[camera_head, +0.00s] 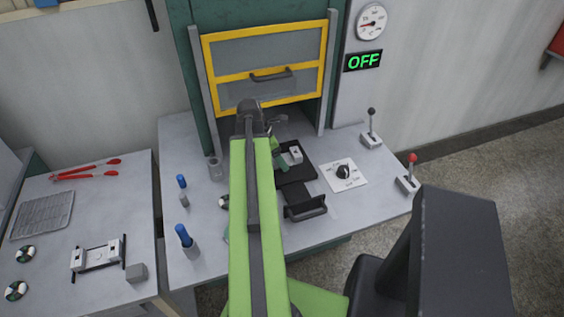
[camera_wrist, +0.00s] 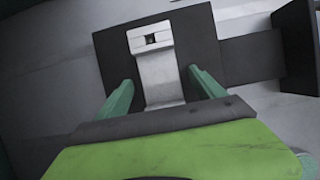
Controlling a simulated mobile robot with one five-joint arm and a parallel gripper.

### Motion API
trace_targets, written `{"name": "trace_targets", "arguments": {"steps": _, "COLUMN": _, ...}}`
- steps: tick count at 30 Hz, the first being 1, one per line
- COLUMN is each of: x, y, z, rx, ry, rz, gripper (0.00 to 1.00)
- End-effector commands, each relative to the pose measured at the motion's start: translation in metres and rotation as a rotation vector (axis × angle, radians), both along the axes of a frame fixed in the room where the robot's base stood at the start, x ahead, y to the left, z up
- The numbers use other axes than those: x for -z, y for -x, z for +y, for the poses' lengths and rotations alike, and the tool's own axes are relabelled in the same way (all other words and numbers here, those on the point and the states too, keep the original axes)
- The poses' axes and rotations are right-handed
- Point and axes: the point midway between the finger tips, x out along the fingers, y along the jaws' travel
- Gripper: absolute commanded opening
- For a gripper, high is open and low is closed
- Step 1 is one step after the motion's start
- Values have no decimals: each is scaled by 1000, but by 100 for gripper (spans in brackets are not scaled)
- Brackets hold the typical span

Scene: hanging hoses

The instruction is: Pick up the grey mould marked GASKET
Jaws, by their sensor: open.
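A grey mould (camera_wrist: 153,62) lies on a dark plate (camera_wrist: 198,35) in the wrist view, between the fingers of my gripper (camera_wrist: 158,88). My green fingers are open, one on each side of the mould, with gaps showing. In the head view the mould (camera_head: 293,155) sits on the dark tray (camera_head: 293,173) below the yellow-framed door, partly hidden by my arm. A small dark square shows on its far end. I cannot read any GASKET marking.
The yellow-framed press door (camera_head: 265,62) is raised above the tray. A dial (camera_head: 344,173) and two levers (camera_head: 371,130) stand to the right. Blue-handled tools (camera_head: 184,236) stand left of my arm. The left table holds red tongs (camera_head: 85,170), a wire rack (camera_head: 42,215) and another metal block (camera_head: 97,254).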

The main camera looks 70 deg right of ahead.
Motion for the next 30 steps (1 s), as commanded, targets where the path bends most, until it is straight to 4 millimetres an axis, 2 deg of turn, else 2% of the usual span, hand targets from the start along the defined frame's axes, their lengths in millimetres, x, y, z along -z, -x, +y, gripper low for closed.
{"name": "trace_targets", "arguments": {"steps": 2, "x": -1, "y": 0, "z": 0, "rx": 0, "ry": 0, "rz": 0, "gripper": 70}}
{"name": "trace_targets", "arguments": {"steps": 18, "x": -1, "y": 0, "z": 0, "rx": 0, "ry": 0, "rz": 0, "gripper": 0}}
{"name": "trace_targets", "arguments": {"steps": 30, "x": -3, "y": 0, "z": 0, "rx": 0, "ry": 1, "rz": 0, "gripper": 0}}
